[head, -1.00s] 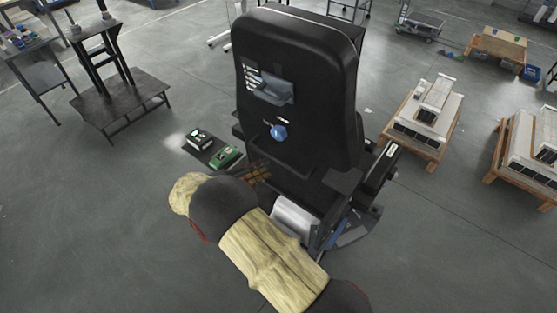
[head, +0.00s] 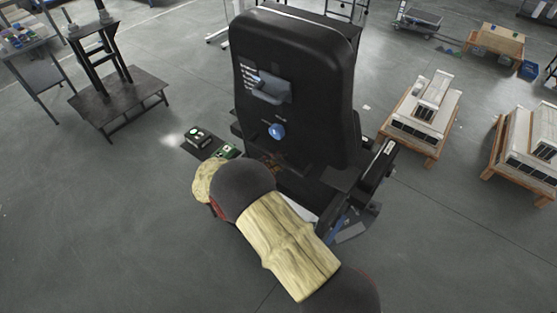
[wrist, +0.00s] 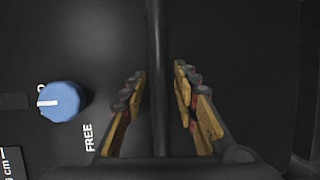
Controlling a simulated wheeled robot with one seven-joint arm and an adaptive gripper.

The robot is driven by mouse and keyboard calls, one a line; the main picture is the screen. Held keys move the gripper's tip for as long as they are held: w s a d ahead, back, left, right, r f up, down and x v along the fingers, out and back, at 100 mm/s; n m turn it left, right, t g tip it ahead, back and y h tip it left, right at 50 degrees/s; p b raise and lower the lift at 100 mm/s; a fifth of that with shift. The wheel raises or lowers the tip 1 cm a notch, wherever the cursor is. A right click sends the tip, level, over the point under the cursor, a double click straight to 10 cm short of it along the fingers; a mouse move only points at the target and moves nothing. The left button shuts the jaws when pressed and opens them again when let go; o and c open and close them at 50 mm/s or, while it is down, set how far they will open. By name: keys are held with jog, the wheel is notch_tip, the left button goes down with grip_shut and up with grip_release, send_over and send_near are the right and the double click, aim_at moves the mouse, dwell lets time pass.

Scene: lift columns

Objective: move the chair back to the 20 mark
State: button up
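The chair (head: 300,75) has a tall black backrest, its back facing me in the head view. A blue knob (head: 277,131) sits low on this back. In the wrist view the knob (wrist: 60,101) has a white pointer directed left, away from the word FREE. Part of a scale label (wrist: 8,165) ending in "cm" shows at the left edge; no 20 mark is readable. My gripper (wrist: 158,80) is open, with its yellow-brown fingers on either side of a black bar (wrist: 158,40), gaps showing on both sides. In the head view my arm mostly hides the gripper.
A dark tray (head: 203,146) with a green device is left of the chair. A black stand (head: 110,95) is farther left. Wooden pallets with white units (head: 420,115) stand at the right. Grey floor is clear at the lower left and lower right.

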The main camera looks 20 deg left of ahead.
jog(key=c, duration=0.6)
jog(key=shift+f, duration=0.1)
grip_shut()
